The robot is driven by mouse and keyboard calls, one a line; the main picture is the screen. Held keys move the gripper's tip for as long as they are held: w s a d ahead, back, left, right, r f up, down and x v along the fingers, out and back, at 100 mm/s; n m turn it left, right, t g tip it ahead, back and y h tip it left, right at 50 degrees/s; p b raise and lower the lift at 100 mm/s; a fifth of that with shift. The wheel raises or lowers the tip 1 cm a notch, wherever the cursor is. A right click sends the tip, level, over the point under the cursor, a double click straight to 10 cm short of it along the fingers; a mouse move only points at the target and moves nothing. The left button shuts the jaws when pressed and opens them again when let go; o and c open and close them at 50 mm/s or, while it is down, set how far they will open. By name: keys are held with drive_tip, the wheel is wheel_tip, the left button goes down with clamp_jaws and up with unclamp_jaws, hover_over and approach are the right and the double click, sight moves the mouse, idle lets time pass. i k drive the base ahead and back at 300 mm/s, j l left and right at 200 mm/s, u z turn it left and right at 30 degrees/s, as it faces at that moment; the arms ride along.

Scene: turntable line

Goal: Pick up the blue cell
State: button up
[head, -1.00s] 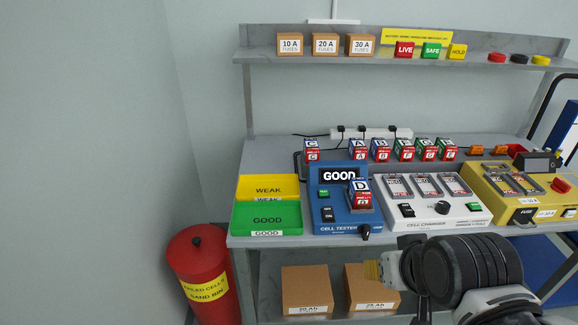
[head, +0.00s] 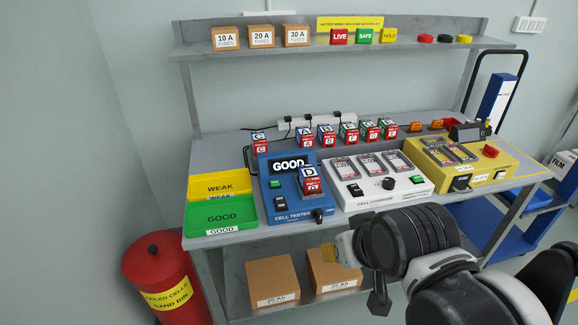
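Several cells with lettered tops stand on the bench. Cell D (head: 310,181), with a blue and white top and red front, sits in the blue cell tester (head: 282,212), whose screen reads GOOD. Cells C (head: 259,142), A (head: 305,136) and B (head: 326,135), with blue on their tops, stand in the back row. Cells with green on them (head: 368,132) stand to their right. My gripper (head: 331,254) is in front of the bench's front edge, below the white charger, apart from all cells. Its fingers are seen edge-on, so I cannot tell their opening.
A yellow WEAK tray (head: 219,184) and a green GOOD tray (head: 220,213) are at the left. The white charger (head: 350,204) and a yellow fuse unit (head: 520,164) stand to the right. A red bin (head: 160,262) is on the floor. Boxes (head: 271,277) are below.

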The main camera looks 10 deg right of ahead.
sight(308, 178)
drive_tip(key=i+j, duration=0.1)
drive_tip(key=j, duration=0.25)
drive_tip(key=i+j, duration=0.15)
drive_tip(key=j, duration=0.2)
drive_tip(key=i+j+z, duration=0.1)
drive_tip(key=j, duration=0.25)
drive_tip(key=i+j, duration=0.1)
drive_tip(key=j, duration=0.25)
drive_tip(key=i+j, duration=0.15)
drive_tip(key=j, duration=0.2)
